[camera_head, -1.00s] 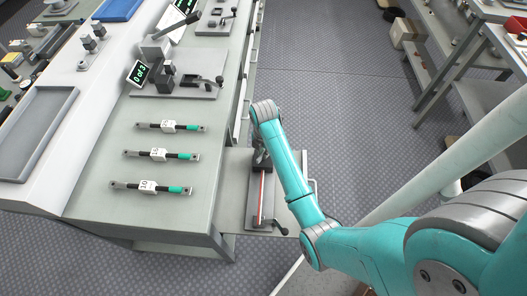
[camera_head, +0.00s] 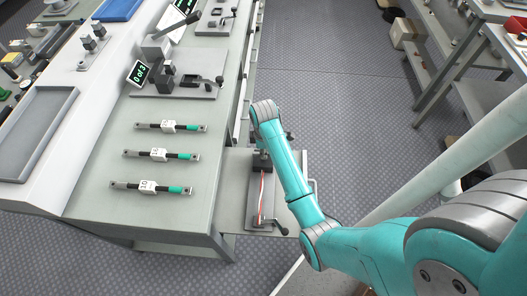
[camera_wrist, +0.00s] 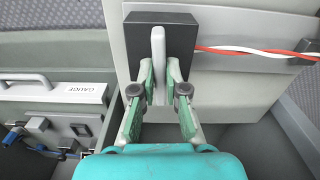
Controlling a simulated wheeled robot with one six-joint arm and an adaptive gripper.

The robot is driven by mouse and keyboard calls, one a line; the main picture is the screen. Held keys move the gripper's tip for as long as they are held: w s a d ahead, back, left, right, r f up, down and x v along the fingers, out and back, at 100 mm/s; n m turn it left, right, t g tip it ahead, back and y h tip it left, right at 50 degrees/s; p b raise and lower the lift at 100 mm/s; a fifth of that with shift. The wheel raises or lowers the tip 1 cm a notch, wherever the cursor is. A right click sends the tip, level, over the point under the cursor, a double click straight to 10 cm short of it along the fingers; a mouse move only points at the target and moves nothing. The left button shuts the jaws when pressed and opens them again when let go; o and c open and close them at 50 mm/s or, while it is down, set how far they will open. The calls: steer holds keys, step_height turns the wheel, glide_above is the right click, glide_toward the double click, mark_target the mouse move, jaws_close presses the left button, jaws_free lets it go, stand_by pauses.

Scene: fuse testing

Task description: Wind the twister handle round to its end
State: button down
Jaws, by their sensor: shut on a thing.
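The twister (camera_head: 252,205) stands on a low shelf beside the bench. Its black end block (camera_wrist: 185,32) fills the top middle of the wrist view. A pale grey upright handle (camera_wrist: 158,42) shows in front of this block. My gripper (camera_wrist: 160,72) has its green-padded fingers closed on either side of the handle's lower part. A red and white wire pair (camera_wrist: 250,52) runs right from the block to a dark clamp (camera_wrist: 304,50) and looks loosely twisted. In the head view my arm hides the gripper and most of the handle.
Several fuses (camera_head: 154,154) lie on the bench (camera_head: 100,200) to the left. A display reading "0 of 3" (camera_head: 139,73) stands behind them. A drawer marked GAUGE (camera_wrist: 85,93) is left of my gripper. Open floor lies right of the bench.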

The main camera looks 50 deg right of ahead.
steer(key=m, duration=2.3)
steer(key=shift+m, duration=0.3)
steer(key=m, duration=1.2)
steer(key=shift+m, duration=0.4)
steer(key=m, duration=1)
steer(key=shift+m, duration=0.4)
